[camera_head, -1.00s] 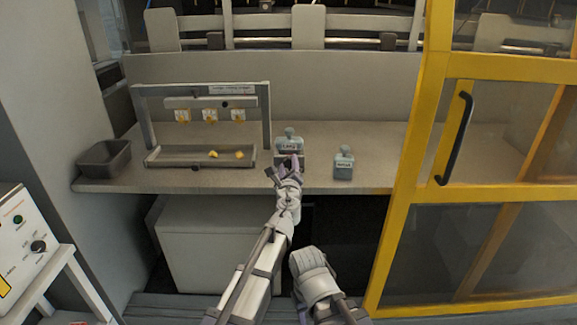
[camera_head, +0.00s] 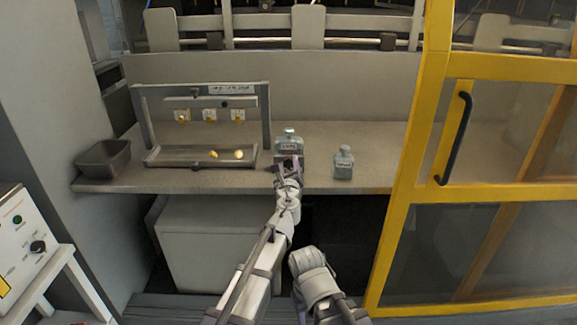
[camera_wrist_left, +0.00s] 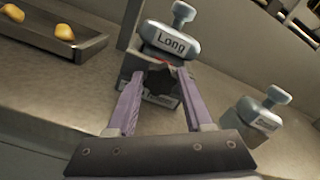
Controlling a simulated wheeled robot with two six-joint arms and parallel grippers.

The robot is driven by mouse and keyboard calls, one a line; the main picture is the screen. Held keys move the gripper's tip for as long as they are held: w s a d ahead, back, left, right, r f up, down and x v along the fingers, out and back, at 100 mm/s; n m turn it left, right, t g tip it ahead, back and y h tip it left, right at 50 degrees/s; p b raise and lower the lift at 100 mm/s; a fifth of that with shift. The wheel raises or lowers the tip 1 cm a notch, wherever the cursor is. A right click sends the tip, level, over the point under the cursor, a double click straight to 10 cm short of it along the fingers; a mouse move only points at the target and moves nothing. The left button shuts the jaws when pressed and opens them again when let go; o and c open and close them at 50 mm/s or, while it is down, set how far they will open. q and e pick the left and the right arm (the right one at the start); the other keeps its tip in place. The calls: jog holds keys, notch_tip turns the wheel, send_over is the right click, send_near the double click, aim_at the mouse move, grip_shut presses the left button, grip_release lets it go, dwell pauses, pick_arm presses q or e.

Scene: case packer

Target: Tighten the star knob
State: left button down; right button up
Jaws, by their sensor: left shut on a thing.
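A dark star knob (camera_wrist_left: 160,80) sits on the front of a grey block at the shelf's front edge, below a rounded grey-blue piece labelled "Long" (camera_wrist_left: 171,40). That piece also shows in the head view (camera_head: 289,143). My left gripper (camera_wrist_left: 162,92) has its two purple fingers on either side of the knob and is shut on it. In the head view my left gripper (camera_head: 288,164) hides most of the knob and the block's front. My right arm shows low in the head view, but its fingers do not show.
A second labelled grey-blue piece (camera_head: 343,163) stands to the right on the shelf (camera_head: 385,160). A yellow-framed door (camera_head: 410,160) stands at right.

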pick_arm(q)
jog(key=shift+c, duration=1.4)
grip_release()
jog(key=s, duration=0.8)
pick_arm(e)
jog(key=shift+s+d, duration=0.65)
jog(key=shift+s, duration=0.2)
pick_arm(q)
jog(key=shift+w, duration=0.1)
